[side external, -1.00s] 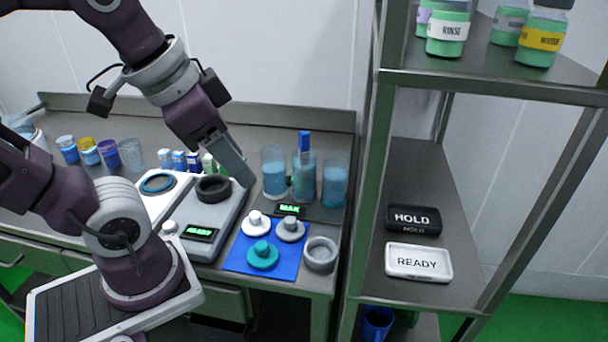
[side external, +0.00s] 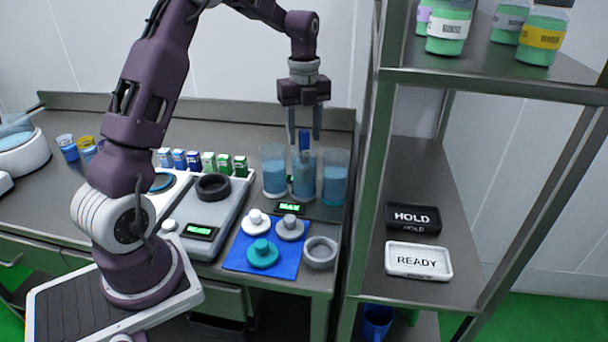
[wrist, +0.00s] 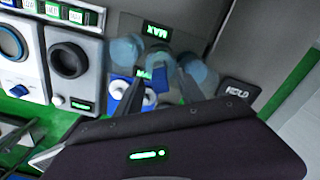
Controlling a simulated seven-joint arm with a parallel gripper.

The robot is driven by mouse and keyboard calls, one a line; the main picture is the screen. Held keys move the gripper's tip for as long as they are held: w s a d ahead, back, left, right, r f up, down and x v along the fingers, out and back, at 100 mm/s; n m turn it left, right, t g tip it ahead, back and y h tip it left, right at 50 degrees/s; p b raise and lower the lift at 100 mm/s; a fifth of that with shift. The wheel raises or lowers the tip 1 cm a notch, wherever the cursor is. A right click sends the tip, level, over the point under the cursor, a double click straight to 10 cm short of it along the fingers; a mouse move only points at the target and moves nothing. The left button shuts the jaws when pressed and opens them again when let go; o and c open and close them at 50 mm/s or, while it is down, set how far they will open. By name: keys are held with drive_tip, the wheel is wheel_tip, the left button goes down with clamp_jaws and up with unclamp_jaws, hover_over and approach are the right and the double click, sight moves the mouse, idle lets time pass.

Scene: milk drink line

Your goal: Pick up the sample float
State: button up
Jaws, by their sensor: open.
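The likely sample float shows as a blue upright stem (side external: 304,141) rising out of the middle of three clear cylinders of light blue liquid (side external: 304,177). My gripper (side external: 304,139) points straight down above that cylinder. Its jaws are open, and in the side view one finger appears on each side of the stem's top. I cannot tell whether they touch it. In the wrist view my gripper (wrist: 160,76) reaches toward the cylinders, and the float is too blurred there to make out.
Cylinders stand close on both sides, left (side external: 274,172) and right (side external: 335,180). In front lie a blue mat (side external: 236,259) with knobbed pieces and a grey ring (side external: 320,254). A grey device with a dark ring (side external: 213,187) is left. A metal shelf post (side external: 367,190) stands right.

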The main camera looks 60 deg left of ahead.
drive_tip(key=shift+f, duration=0.45)
clamp_jaws()
